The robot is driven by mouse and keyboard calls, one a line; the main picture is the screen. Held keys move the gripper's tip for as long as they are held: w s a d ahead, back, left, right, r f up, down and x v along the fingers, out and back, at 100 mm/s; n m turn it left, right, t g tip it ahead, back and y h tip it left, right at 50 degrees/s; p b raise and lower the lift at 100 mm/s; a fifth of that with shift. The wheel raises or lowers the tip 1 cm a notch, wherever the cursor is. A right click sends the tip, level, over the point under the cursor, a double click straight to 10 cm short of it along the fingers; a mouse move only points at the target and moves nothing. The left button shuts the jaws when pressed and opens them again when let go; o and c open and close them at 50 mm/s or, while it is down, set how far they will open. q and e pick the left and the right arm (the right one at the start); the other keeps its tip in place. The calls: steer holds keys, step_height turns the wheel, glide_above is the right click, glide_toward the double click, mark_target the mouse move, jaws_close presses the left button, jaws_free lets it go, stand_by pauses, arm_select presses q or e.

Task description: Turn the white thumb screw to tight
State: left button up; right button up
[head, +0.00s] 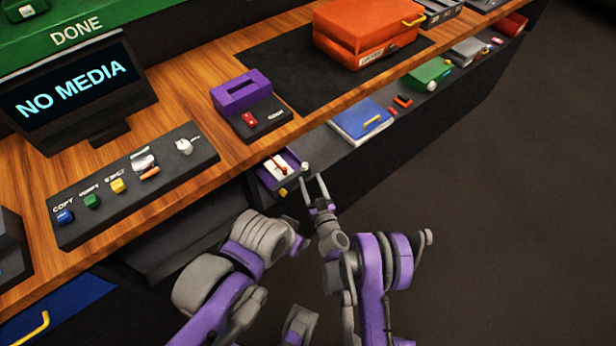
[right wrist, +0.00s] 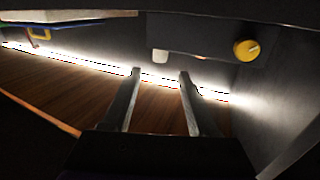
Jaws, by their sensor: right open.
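The white thumb screw (right wrist: 160,56) shows in the right wrist view as a small pale cylinder on a dark housing, just beyond my fingertips. In the head view it appears as a small pale knob (head: 304,167) by the fingertips. My right gripper (head: 313,180) is open, its two fingers apart and pointing at the housing under the counter. In the right wrist view the gripper (right wrist: 159,73) has nothing between its fingers, and the screw stands ahead of the gap. I cannot tell whether a finger touches it. My left arm is at lower centre, but its gripper fingers do not show.
A yellow knob (right wrist: 246,50) sits right of the screw on the same housing. A purple-framed unit (head: 266,178) with a white face is close to my fingers. A blue binder (head: 361,120) lies on the lower shelf. The counter edge overhangs; the floor at right is clear.

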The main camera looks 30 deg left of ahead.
mark_target(307, 168)
steer(key=w+m+g+y+b, duration=0.1)
steer(key=m+g+b, duration=0.1)
steer(key=m, duration=0.8)
steer(key=w+m+g+y+b, duration=0.1)
steer(key=m+g+y+b, duration=0.1)
steer(key=m, duration=0.7)
steer(key=w+d+m+g+y+b, duration=0.1)
steer(key=m+g+b, duration=0.3)
steer(key=m, duration=0.6)
steer(key=shift+w+f+m+b, duration=0.3)
steer(key=shift+w+f+b, duration=0.1)
steer(key=shift+b, duration=0.4)
steer(key=x, duration=0.9)
steer(key=shift+a+r+b, duration=0.15)
steer(key=shift+a+b, duration=0.2)
steer(key=shift+a, duration=0.05)
jaws_close()
